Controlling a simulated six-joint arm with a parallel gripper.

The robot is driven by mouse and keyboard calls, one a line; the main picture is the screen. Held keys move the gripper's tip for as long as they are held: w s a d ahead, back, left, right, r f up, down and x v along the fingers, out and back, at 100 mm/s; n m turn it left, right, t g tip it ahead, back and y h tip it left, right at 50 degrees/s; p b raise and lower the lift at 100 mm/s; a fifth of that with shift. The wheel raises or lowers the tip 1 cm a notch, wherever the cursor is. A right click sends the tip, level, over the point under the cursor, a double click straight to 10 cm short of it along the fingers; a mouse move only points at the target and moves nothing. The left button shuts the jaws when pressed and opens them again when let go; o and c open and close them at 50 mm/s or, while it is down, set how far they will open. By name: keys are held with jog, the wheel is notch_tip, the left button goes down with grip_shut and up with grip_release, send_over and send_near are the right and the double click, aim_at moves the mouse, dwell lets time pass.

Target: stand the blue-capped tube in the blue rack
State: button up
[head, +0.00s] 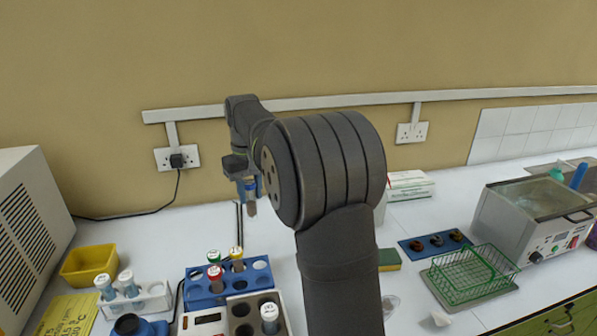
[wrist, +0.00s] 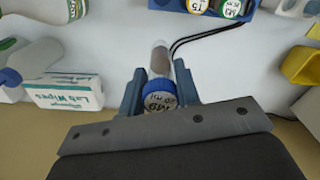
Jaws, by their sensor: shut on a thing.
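My gripper (wrist: 160,92) is shut on the blue-capped tube (wrist: 158,98), with its fingers on either side of the blue cap. The cap carries black lettering. In the head view the tube (head: 250,198) hangs below my gripper (head: 246,182), in the air above and behind the blue rack. The blue rack (head: 215,297) stands on the bench at lower left of centre. It holds tubes with green, red and yellow caps, and has empty holes on its right side. In the wrist view the rack (wrist: 168,4) shows only at the top edge.
A white block with dark wells (head: 240,310) and a grey-capped tube stands in front of the rack. A white rack (head: 150,300) and yellow bin (head: 88,264) are left. A lab wipes box (wrist: 64,94) lies beside my gripper in the wrist view. A green basket (head: 470,275) is right.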

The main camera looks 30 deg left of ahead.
jog(key=s+a+f, duration=0.2)
jog(key=s, duration=0.8)
jog(key=s+a+f, duration=0.1)
jog(key=s+f, duration=0.1)
jog(key=s, duration=0.8)
jog(key=shift+n, duration=0.3)
jog(key=shift+a+f, duration=0.15)
jog(key=shift+f, duration=5.35)
jog(key=o, duration=1)
notch_tip(320, 180, up, 18)
jog(key=shift+f, duration=0.25)
